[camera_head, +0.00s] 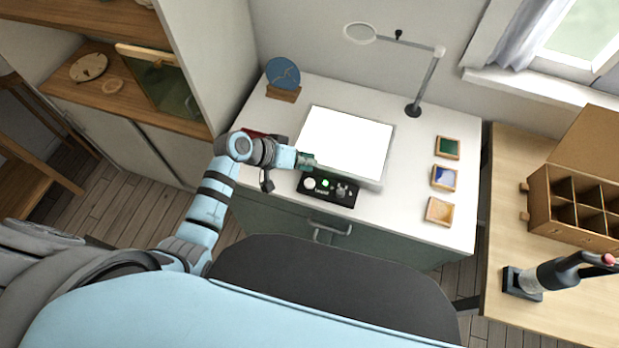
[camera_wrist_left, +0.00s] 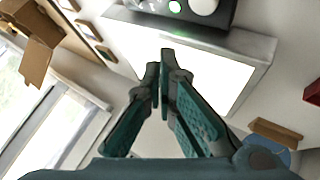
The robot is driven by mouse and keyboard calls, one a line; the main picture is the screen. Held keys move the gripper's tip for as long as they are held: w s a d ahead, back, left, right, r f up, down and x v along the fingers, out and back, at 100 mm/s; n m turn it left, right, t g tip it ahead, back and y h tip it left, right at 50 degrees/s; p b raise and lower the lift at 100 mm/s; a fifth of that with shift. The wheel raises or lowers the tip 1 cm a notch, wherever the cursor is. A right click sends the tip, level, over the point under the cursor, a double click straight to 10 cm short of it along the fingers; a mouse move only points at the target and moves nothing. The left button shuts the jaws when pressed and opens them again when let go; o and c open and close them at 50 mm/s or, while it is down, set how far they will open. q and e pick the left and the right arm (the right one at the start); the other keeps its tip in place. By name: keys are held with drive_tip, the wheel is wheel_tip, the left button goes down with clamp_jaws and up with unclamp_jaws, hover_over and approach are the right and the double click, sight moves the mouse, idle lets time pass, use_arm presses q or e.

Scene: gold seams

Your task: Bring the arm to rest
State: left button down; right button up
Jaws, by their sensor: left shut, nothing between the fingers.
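My left arm (camera_head: 209,203) comes in from the left in the head view and bends at the white desk's front left. My left gripper (camera_head: 306,161) is shut and empty, above the left edge of the bright light panel (camera_head: 345,142). In the left wrist view the left gripper's two green fingers (camera_wrist_left: 160,75) meet at the tips, with the lit panel (camera_wrist_left: 222,75) behind them. A black control box (camera_head: 328,189) with a green light and knobs lies at the panel's front edge, close to the gripper. My right gripper is not in view.
A blue disc (camera_head: 283,73) on a wooden stand is at the desk's back left. A magnifier lamp (camera_head: 428,82) stands behind the panel. Three small framed tiles (camera_head: 444,178) line the right.

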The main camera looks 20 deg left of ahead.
use_arm(q)
drive_tip(key=shift+f, duration=0.15)
drive_tip(key=s+a+r+g+y, duration=0.1)
drive_tip(key=s+a+y, duration=0.4)
drive_tip(key=s, duration=0.8)
drive_tip(key=s+a+r+g+y, duration=0.1)
drive_tip(key=s+a+y, duration=0.2)
drive_tip(key=s+a, duration=0.65)
drive_tip(key=s+f+g+b, duration=0.1)
drive_tip(key=s+f+b, duration=0.2)
drive_tip(key=f, duration=1.9)
drive_tip(key=s+f+n+g+b, duration=0.1)
drive_tip(key=s+f+b, duration=0.2)
drive_tip(key=s+f, duration=1.1)
wheel_tip(320, 180, down, 2)
drive_tip(key=shift+s, duration=0.35)
